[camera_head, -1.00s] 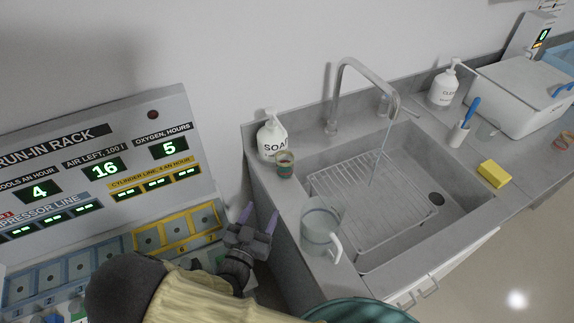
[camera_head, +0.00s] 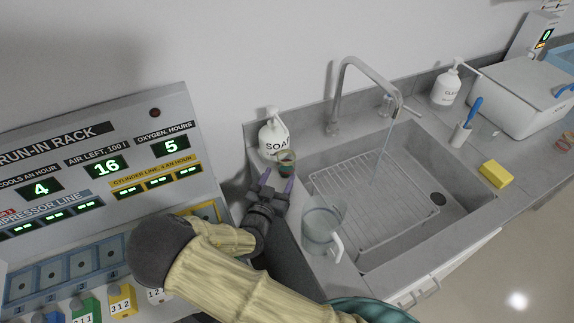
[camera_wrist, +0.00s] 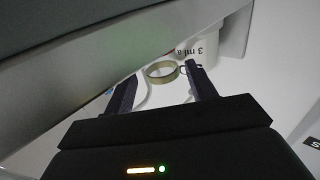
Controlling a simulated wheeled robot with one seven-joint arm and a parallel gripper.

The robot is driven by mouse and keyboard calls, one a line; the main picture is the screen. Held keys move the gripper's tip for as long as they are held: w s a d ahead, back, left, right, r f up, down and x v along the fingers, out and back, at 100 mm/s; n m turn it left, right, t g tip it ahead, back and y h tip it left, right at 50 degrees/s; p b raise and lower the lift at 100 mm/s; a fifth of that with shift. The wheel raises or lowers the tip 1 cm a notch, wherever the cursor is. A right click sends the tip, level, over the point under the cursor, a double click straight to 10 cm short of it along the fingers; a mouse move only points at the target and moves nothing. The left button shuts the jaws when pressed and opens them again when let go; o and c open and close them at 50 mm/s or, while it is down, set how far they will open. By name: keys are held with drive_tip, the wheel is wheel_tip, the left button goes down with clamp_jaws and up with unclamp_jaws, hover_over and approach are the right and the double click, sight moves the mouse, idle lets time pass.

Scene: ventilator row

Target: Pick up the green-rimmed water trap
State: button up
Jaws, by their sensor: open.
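The small clear water trap with a green-looking rim (camera_head: 286,157) stands on the counter at the left end of the sink, just in front of the soap bottle. In the wrist view its olive-coloured rim (camera_wrist: 163,71) shows as a ring between and beyond the finger tips. My gripper (camera_head: 277,181) is open, close to the trap on its near side. In the wrist view the two fingers of my gripper (camera_wrist: 161,80) are apart with nothing held. I cannot tell whether either finger touches the trap.
The soap bottle (camera_head: 271,138) stands right behind the trap. A clear jug (camera_head: 320,232) stands nearer on the sink edge, right of my gripper. The sink (camera_head: 405,237) holds a wire rack under the running tap (camera_head: 350,85). Another small cup (camera_head: 565,141) sits far right.

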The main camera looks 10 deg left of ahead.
sight(283, 168)
drive_tip(key=w, duration=0.3)
drive_tip(key=w+d, duration=0.1)
drive_tip(key=w, duration=0.1)
drive_tip(key=shift+w, duration=0.1)
drive_tip(key=shift+a, duration=0.1)
idle(0.5)
drive_tip(key=c, duration=0.8)
drive_tip(key=shift+r, duration=0.15)
drive_tip(key=shift+r+p, duration=1.15)
drive_tip(key=shift+r, duration=0.55)
drive_tip(key=s, duration=0.6)
drive_tip(key=s+a, duration=0.1)
drive_tip(key=s, duration=0.5)
drive_tip(key=s+a, duration=0.1)
drive_tip(key=s, duration=0.5)
drive_tip(key=shift+a, duration=0.25)
